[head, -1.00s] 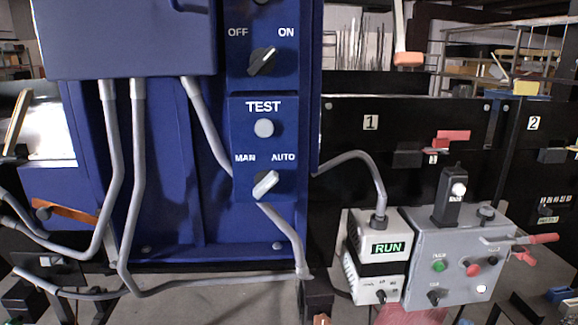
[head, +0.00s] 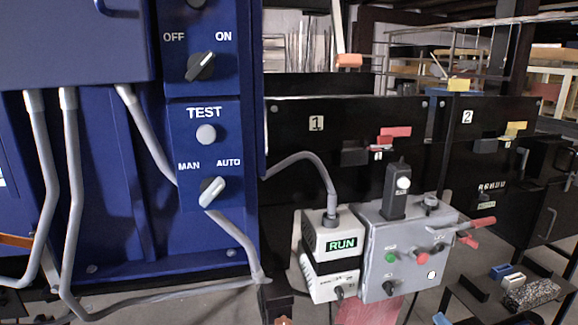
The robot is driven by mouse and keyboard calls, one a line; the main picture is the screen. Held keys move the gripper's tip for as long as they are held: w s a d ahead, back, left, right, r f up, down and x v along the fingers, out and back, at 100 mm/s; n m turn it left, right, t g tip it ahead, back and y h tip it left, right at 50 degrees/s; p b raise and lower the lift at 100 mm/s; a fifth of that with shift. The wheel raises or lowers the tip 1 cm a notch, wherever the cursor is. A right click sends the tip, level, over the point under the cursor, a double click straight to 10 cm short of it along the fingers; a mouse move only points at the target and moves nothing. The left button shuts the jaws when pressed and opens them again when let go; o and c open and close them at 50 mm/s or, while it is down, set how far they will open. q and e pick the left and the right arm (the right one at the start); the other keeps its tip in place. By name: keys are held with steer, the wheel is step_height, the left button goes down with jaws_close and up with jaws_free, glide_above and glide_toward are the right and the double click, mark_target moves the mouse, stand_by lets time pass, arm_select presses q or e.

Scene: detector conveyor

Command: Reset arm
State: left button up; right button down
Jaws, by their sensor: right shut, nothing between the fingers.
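A blue control panel (head: 228,250) fills the left, with a black OFF/ON knob (head: 201,66), a round TEST button (head: 206,134) and a light MAN/AUTO knob (head: 212,192). The MAN/AUTO knob's upper end leans toward AUTO. A pale box with a green RUN display (head: 342,244) stands beside a grey control box (head: 374,270) with green and red buttons. My right gripper is shut and empty, but I cannot pick out its fingertips among the dark parts low in the picture. My left gripper is not in view.
Grey conduits (head: 70,190) run down the panel, and one bends over to the RUN box. Black wall panels numbered 1 (head: 316,124) and 2 (head: 467,117) stand behind. A blue block (head: 501,272) and a speckled grey heap (head: 532,293) are low at right.

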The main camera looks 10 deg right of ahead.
steer(key=s+a+f+g, duration=0.6)
steer(key=s+a+f, duration=0.15)
steer(key=s, duration=0.35)
steer(key=s+a+f+g, duration=0.55)
steer(key=s+f, duration=0.25)
steer(key=s, duration=0.2)
steer(key=a+r+m+t, duration=0.15)
steer(key=a+m, duration=0.35)
steer(key=a, duration=0.8)
arm_select(q)
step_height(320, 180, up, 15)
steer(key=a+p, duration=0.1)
steer(key=p, duration=1.7)
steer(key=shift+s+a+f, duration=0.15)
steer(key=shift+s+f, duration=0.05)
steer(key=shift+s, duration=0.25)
arm_select(e)
step_height(320, 180, up, 15)
steer(key=d, duration=0.1)
steer(key=shift+s+d+n, duration=0.2)
steer(key=shift+s+n, duration=0.1)
